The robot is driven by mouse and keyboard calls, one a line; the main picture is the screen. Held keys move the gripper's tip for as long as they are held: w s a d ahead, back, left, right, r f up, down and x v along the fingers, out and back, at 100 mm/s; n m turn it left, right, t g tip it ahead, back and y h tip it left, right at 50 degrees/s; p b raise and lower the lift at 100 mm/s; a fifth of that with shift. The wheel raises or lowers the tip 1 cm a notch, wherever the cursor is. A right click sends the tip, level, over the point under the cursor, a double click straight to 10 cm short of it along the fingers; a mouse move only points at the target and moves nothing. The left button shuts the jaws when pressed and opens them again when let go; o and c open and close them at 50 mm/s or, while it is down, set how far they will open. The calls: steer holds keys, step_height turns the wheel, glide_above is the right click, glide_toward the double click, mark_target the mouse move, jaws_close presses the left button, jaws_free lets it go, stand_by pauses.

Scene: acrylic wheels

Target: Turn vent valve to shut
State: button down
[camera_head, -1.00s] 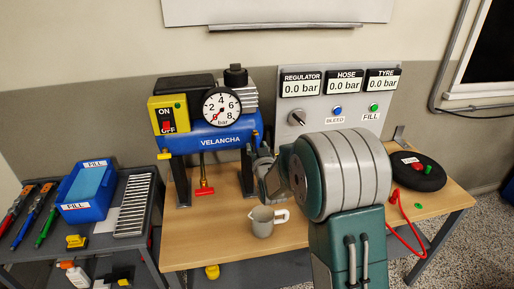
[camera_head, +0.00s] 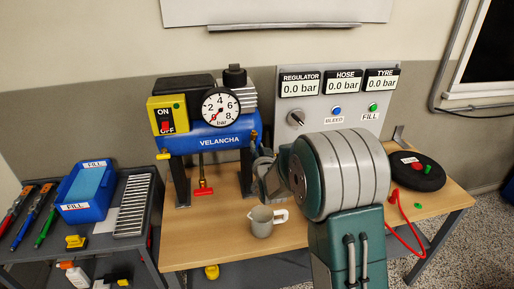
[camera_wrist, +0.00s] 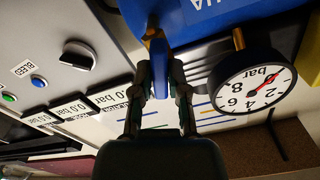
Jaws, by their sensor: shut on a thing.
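The blue compressor tank (camera_head: 220,143) stands on the wooden bench, with a brass fitting (camera_head: 256,134) at its right end. In the wrist view, my gripper (camera_wrist: 159,88) is shut on a blue lever (camera_wrist: 159,62), which stands by a brass-coloured piece (camera_wrist: 151,36) beside the tank (camera_wrist: 200,15). No vent label is readable there, and the lever's full angle is partly hidden by the fingers. In the head view my arm hides the fingers. A red-handled valve (camera_head: 203,191) hangs under the tank, and a yellow handle (camera_head: 163,155) is at its left end.
The pressure gauge (camera_wrist: 250,88) is close right of my gripper in the wrist view; its needle is near zero. The panel with a black knob (camera_wrist: 78,56) is at the left. A grey jug (camera_head: 262,222) stands on the bench (camera_head: 225,240) in front.

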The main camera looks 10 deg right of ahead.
steer(key=shift+m, duration=0.3)
steer(key=m, duration=0.4)
steer(key=shift+r+m, duration=0.1)
steer(key=shift+m, duration=0.2)
steer(key=shift+m, duration=2.3)
